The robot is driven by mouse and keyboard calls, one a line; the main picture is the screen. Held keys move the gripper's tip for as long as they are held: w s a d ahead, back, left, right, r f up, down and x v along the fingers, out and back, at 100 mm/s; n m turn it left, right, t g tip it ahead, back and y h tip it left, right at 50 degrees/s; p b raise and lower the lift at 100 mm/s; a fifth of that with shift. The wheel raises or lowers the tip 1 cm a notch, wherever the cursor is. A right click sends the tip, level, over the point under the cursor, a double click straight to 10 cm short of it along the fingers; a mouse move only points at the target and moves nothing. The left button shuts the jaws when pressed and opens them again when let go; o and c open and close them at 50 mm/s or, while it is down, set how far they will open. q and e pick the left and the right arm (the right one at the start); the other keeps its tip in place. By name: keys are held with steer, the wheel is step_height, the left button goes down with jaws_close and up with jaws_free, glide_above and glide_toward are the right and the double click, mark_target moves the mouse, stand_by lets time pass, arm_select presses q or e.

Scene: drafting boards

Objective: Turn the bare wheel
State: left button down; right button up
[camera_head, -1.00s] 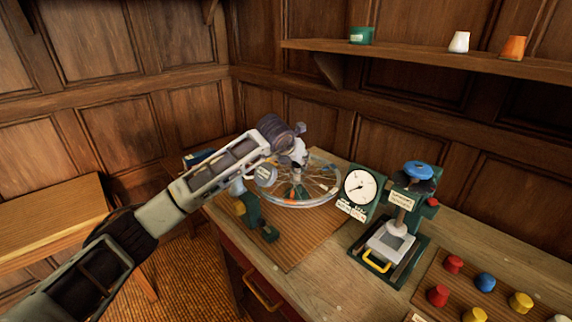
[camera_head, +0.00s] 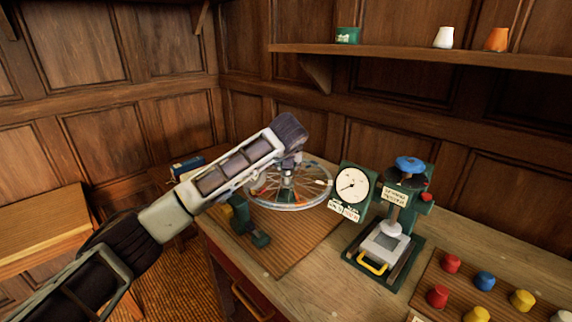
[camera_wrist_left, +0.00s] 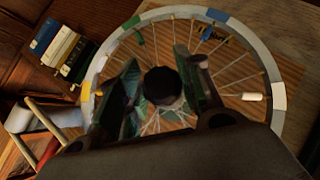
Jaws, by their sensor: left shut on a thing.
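The bare wheel (camera_head: 288,207) lies flat on a green stand on the workbench, with thin spokes and a pale rim. In the left wrist view its rim (camera_wrist_left: 262,58) carries blue, yellow, green and white marks. A dark round knob (camera_wrist_left: 162,82) stands at the wheel's centre. My left gripper (camera_head: 288,170) comes down over the hub from above. In the left wrist view its two fingers (camera_wrist_left: 163,92) are on either side of the knob, shut on it. In the head view my wrist hides the knob and part of the wheel. My right gripper is not in view.
A white dial gauge (camera_head: 351,187) stands close to the wheel's right. Further right is a green press (camera_head: 408,195) with a blue top, then a board (camera_head: 462,312) of coloured knobs. A shelf (camera_head: 420,56) runs along the back wall. Bare bench lies in front of the press.

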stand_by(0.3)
arm_select(q)
steer(key=c, duration=0.9)
jaws_free()
steer(key=shift+c, duration=0.2)
steer(key=shift+r, duration=0.1)
steer(key=v, duration=1.2)
